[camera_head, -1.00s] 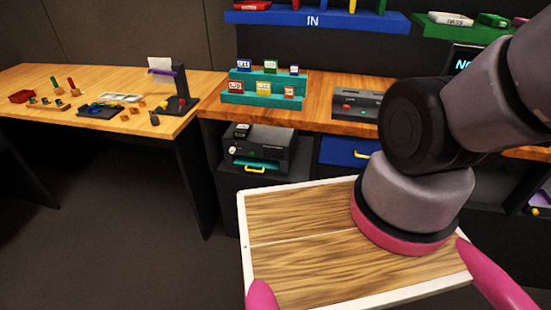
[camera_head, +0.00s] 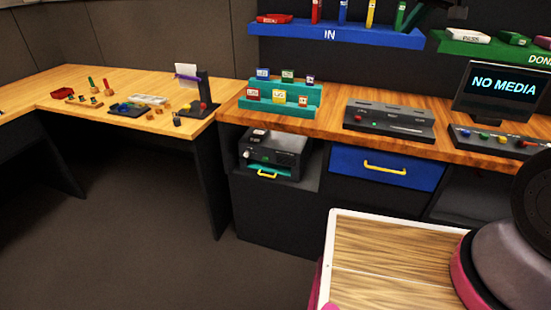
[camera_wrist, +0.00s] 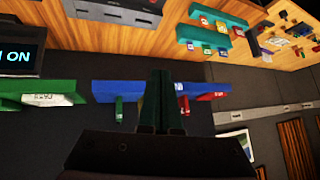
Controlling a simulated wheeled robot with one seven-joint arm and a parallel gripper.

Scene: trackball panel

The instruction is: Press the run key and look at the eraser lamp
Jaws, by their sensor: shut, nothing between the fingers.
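A sloped key panel (camera_head: 495,138) with blue, green, yellow and red keys sits on the counter below a monitor (camera_head: 502,90) reading "NO MEDIA". Which key is the run key I cannot read. My gripper (camera_wrist: 162,100) shows in the wrist view, fingers together and empty, in front of the shelves. It is out of the head view, apart from the panel.
A teal stepped rack (camera_head: 272,100) holds small labelled cartridges. A blue drawer (camera_head: 385,167) and a dark boxy machine (camera_head: 272,153) are below the counter. A blue "IN" shelf (camera_head: 335,35) and a green shelf (camera_head: 490,48) hang above. A side table (camera_head: 90,82) holds small parts.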

